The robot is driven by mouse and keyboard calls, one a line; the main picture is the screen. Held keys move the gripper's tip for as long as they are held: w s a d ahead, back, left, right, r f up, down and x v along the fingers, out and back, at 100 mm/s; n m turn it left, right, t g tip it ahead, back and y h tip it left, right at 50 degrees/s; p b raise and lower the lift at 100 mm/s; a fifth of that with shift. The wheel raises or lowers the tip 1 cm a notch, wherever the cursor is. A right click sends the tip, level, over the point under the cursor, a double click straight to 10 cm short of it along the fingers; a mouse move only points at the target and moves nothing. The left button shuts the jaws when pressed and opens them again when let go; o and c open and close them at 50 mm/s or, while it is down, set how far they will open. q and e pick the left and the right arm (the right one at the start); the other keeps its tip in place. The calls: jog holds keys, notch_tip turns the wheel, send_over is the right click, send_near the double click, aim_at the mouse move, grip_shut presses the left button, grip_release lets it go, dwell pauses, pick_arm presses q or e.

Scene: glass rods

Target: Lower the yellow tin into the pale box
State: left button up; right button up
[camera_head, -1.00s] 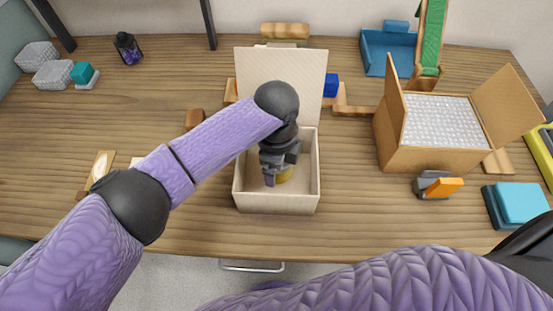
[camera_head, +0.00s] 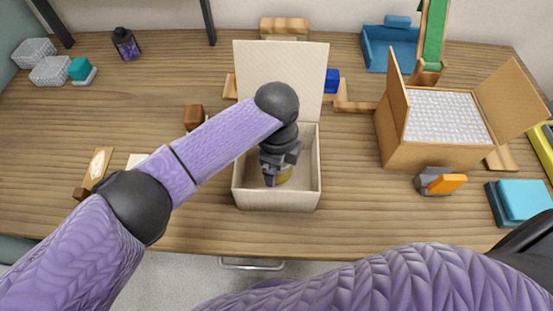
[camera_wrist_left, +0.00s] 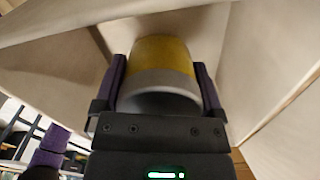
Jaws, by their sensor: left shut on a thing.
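The pale box (camera_head: 277,199) stands open at the middle of the table's front, its lid (camera_head: 300,75) raised at the back. My left gripper (camera_head: 278,174) points down inside the box. It is shut on the yellow tin (camera_head: 285,174), which is partly hidden by the gripper in the head view. In the left wrist view the tin (camera_wrist_left: 163,62) sits between the two fingers of my left gripper (camera_wrist_left: 160,85), with its grey end towards the camera and box walls around it. I cannot tell whether the tin touches the box floor. My right gripper is not in view.
A cardboard box (camera_head: 432,154) with open flaps and bubble wrap stands to the right. A grey and orange object (camera_head: 440,181) and a blue block (camera_head: 521,203) lie near the front right. A brown block (camera_head: 194,117) is left of the pale box. A dark lantern (camera_head: 126,44) stands further back left.

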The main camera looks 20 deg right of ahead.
pick_arm(q)
jog(key=shift+f+b, duration=0.9)
jog(key=shift+f, duration=0.5)
dwell(0.4)
jog(key=o, duration=1)
